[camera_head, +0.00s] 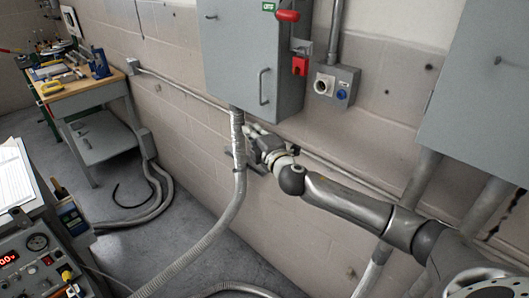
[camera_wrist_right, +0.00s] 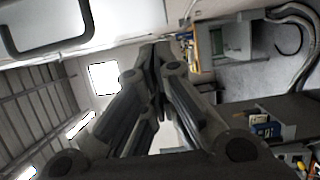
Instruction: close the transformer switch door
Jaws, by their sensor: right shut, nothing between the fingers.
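The grey switch cabinet (camera_head: 290,60) hangs on the wall at the top middle of the head view. Its door (camera_head: 235,60) faces left-front and looks flush with the box, though I cannot tell whether a small gap is left. The door handle (camera_head: 263,87) is a vertical metal bar; a dark handle bar (camera_wrist_right: 50,48) also shows at the top left of the right wrist view. My right gripper (camera_head: 258,147) is shut and empty, just below the cabinet beside a flexible conduit. Its fingers (camera_wrist_right: 157,55) meet in the wrist view. My left gripper is out of view.
A flexible conduit (camera_head: 238,185) drops under the cabinet. Another grey cabinet (camera_head: 485,90) is at right. A workbench (camera_head: 85,92) stands far left.

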